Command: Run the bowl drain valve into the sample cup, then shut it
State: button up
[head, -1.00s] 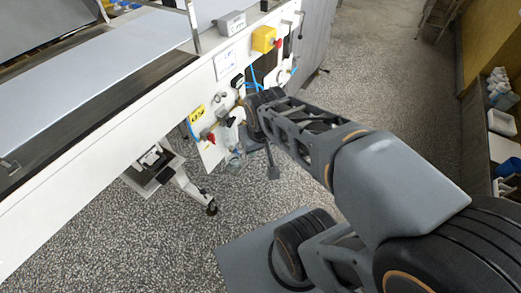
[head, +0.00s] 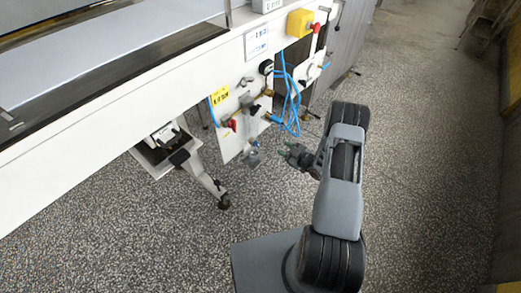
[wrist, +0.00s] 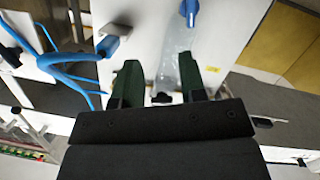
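In the head view, a red-handled valve (head: 232,125) sits on the white machine's side, below a yellow label. A clear, cup-like vessel (head: 252,157) hangs low beside it; its contents cannot be made out. My gripper (head: 287,150) is to the right of this vessel, apart from it, with nothing seen in it. In the wrist view, my gripper's green fingers (wrist: 158,78) are spread apart. A clear plastic piece (wrist: 168,68) shows beyond and between them, not gripped. Whether the drain valve is open or shut cannot be told.
Blue hoses (head: 291,100) hang to the right of the valves, above my gripper. A yellow box with a red button (head: 301,22) is higher up. The speckled floor (head: 420,130) to the right is clear.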

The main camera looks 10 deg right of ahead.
aim_at(257, 144)
jog(key=s+a+f+t+y, duration=0.1)
jog(key=s+a+f+y, duration=0.1)
jog(key=s+f, duration=0.2)
jog(key=b+x, duration=0.3)
jog(key=x, duration=1)
jog(key=shift+w+r, duration=0.15)
jog(key=shift+w, duration=0.05)
jog(key=shift+c, duration=0.4)
grip_shut()
